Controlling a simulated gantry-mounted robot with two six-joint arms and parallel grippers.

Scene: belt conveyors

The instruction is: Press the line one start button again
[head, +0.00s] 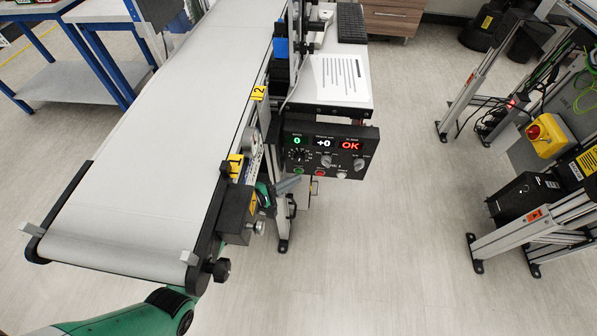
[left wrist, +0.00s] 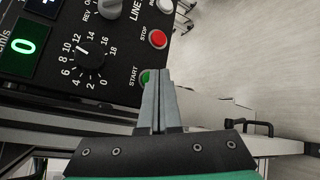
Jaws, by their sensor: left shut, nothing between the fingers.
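The control panel (head: 310,159) hangs beside the belt in the head view, with displays reading 0, +0 and OK. The green start button (left wrist: 146,76) shows in the left wrist view, partly covered by my fingertips. The red stop button (left wrist: 158,39) is above it. My left gripper (left wrist: 158,74) is shut and empty, its tips over or right beside the start button; I cannot tell whether they touch it. In the head view my left gripper (head: 297,179) reaches from below the belt to the panel's lower left. My right gripper is not in view.
A speed dial (left wrist: 90,61) is left of the start button. The long belt conveyor (head: 150,170) is empty. A dark box (head: 237,213) and black knob (head: 221,270) sit at its right edge. A paper sheet (head: 338,78) lies above the panel.

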